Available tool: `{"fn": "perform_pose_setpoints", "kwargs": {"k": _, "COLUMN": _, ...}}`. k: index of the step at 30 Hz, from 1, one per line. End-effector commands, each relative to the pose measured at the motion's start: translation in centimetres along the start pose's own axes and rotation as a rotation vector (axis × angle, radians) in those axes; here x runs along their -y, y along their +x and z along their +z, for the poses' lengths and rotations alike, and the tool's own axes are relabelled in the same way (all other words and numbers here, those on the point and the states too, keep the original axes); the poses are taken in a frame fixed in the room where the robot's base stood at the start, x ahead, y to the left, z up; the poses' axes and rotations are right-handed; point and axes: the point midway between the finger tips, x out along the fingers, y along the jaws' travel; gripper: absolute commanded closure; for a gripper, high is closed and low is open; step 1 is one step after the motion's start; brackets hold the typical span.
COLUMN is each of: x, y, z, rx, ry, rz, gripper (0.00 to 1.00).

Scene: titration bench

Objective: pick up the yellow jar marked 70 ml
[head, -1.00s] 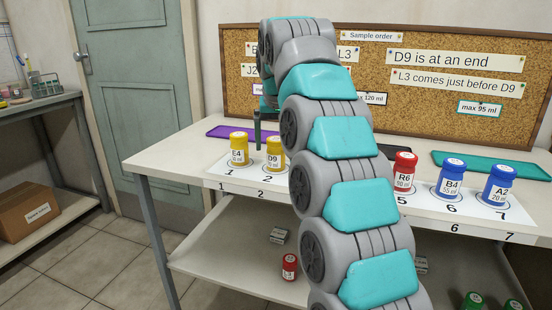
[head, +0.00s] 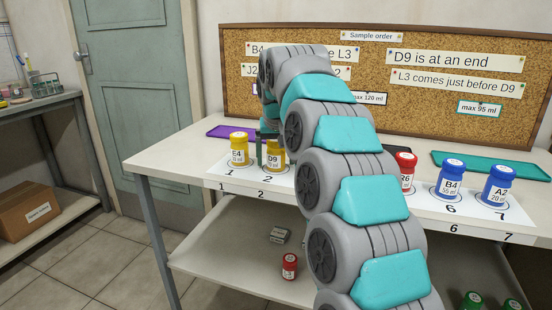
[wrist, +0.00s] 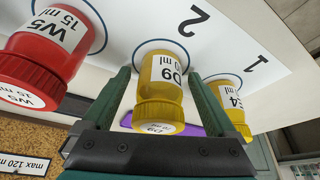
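Two yellow jars stand upright on the bench strip: D9 (head: 275,157) at spot 2 and E4 (head: 239,148) at spot 1. In the wrist view, D9 (wrist: 160,90) is between the dark green fingers of my gripper (wrist: 157,76), with a gap on each side. My gripper is open. E4 (wrist: 232,105) is just outside the right finger. In the head view, my gripper (head: 270,148) is at D9, partly hidden by the jar and my arm.
A red jar W5 (wrist: 45,60) stands left of D9 in the wrist view; my arm hides it in the head view. Red R6 (head: 405,168) and blue B4 (head: 451,177) and A2 (head: 497,184) stand farther right. Purple (head: 232,131) and teal (head: 490,165) trays lie behind.

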Motion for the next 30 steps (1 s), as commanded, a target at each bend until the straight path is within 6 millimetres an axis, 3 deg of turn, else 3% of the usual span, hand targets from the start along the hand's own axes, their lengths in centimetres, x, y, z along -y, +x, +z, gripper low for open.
{"fn": "perform_pose_setpoints", "kwargs": {"k": 2, "x": -0.01, "y": -0.01, "z": 0.0, "rx": 0.0, "ry": 0.0, "rz": 0.0, "gripper": 0.18}}
{"fn": "perform_pose_setpoints", "kwargs": {"k": 23, "x": -0.01, "y": -0.03, "z": -0.02, "rx": -0.001, "ry": 0.0, "rz": 0.0, "gripper": 0.97}}
{"fn": "perform_pose_setpoints", "kwargs": {"k": 30, "x": -0.01, "y": -0.05, "z": -0.04, "rx": -0.001, "ry": 0.0, "rz": 0.0, "gripper": 0.97}}
